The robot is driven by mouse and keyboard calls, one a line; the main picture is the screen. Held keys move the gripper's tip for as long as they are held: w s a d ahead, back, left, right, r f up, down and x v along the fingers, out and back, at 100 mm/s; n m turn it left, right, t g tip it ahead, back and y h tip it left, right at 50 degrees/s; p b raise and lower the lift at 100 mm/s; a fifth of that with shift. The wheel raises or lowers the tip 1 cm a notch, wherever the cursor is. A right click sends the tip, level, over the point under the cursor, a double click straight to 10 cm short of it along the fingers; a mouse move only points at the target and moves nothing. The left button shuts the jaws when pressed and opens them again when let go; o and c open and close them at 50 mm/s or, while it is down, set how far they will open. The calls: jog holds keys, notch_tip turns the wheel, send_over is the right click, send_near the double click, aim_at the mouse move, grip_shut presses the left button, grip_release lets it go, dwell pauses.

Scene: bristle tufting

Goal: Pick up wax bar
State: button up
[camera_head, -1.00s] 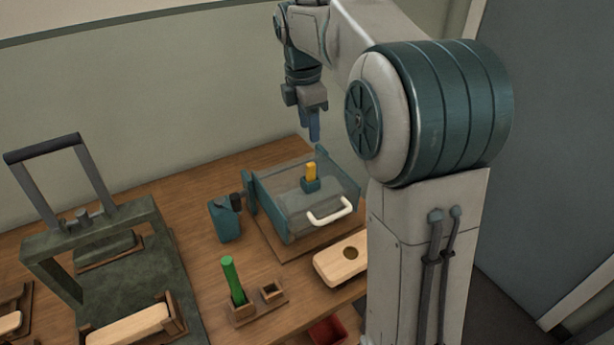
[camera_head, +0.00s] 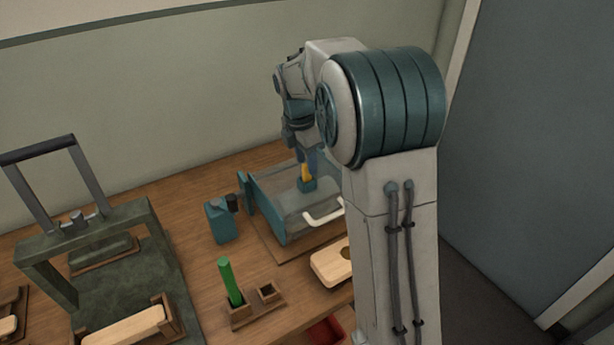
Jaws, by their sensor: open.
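The wax bar appears to be the small yellow bar (camera_head: 306,173), upright in a teal holder (camera_head: 306,185) inside a clear-walled box with teal ends (camera_head: 267,208). My gripper (camera_head: 311,163) points down over the box, with its blue fingers at the upper part of the yellow bar. The fingers are open. They partly hide the bar's top, and I cannot tell whether they touch it. My own arm hides the right part of the box.
A white handle (camera_head: 322,217) is on the box front. A teal canister (camera_head: 221,221) stands left of it. A green rod (camera_head: 230,282) stands in a wooden holder in front. A wooden block with a hole (camera_head: 328,265) lies nearby. A dark press frame (camera_head: 95,235) is at left.

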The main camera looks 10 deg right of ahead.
jog(key=shift+d+f, duration=0.15)
jog(key=shift+f, duration=1.35)
grip_shut()
jog(key=shift+w+r, duration=0.1)
jog(key=shift+r, duration=0.05)
notch_tip(320, 180, up, 4)
jog(key=shift+f, duration=0.1)
jog(key=s+d+r+b, duration=0.1)
jog(key=s+d+r, duration=0.4)
jog(key=d, duration=0.5)
notch_tip(320, 180, up, 2)
jog(key=shift+s+d, duration=0.2)
jog(key=shift+s, duration=0.1)
